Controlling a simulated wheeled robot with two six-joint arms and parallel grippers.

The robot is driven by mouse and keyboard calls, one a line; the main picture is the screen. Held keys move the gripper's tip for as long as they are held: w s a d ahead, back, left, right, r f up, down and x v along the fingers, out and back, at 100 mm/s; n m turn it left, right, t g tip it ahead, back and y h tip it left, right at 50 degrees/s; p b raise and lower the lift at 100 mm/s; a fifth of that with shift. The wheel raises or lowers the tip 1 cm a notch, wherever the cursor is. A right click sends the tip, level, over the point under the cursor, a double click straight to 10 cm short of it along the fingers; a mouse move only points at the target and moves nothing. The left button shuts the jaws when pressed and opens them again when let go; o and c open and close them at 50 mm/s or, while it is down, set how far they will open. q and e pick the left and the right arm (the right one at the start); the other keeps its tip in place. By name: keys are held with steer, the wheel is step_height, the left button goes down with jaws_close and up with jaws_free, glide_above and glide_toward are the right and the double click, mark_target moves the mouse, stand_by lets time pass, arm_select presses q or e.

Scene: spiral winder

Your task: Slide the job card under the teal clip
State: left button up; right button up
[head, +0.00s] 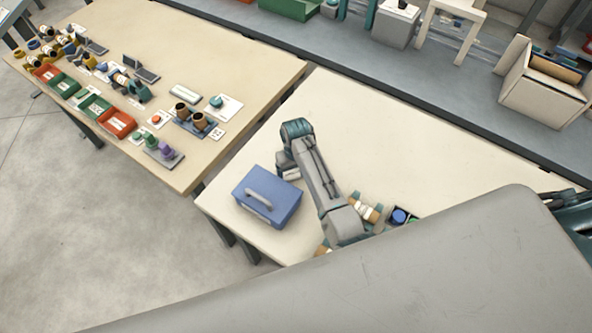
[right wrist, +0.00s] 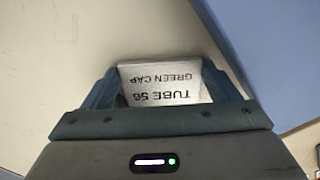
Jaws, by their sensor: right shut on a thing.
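The job card (right wrist: 160,82) is white and reads "TUBE 56 GREEN CAP", upside down in the right wrist view. My right gripper (right wrist: 162,76) is shut on it, with a finger at each side edge. In the head view my right arm reaches over the near table, and its hand is beside the blue box, mostly hidden by the wrist. I cannot make out the teal clip for certain. A small teal piece (head: 216,101) sits on a white sheet on the left table, too small to identify. My left gripper is not in view.
A blue box (head: 268,195) with a grey handle stands just beside the right hand; its side also fills the upper right of the wrist view (right wrist: 275,50). The left table (head: 225,60) carries trays and parts. The near table's back (head: 400,130) is clear.

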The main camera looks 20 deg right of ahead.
steer(key=shift+w+d+r, duration=0.25)
steer(key=shift+w+d, duration=0.2)
steer(key=shift+w, duration=0.2)
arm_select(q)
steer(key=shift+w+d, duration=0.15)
arm_select(e)
steer(key=shift+o, duration=0.6)
steer(key=shift+w+d+r+t, duration=0.25)
steer(key=shift+w+d+t, duration=0.05)
steer(key=shift+w+d, duration=0.2)
steer(key=o, duration=0.8)
steer(key=shift+c, duration=0.2)
steer(key=shift+w+r, duration=0.15)
steer(key=shift+r, duration=0.25)
arm_select(q)
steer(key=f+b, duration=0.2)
steer(key=b, duration=0.1)
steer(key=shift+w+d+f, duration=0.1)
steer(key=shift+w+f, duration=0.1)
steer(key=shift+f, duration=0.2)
arm_select(e)
step_height(320, 180, up, 9)
steer(key=s+a, duration=0.1)
steer(key=shift+a+r, duration=0.2)
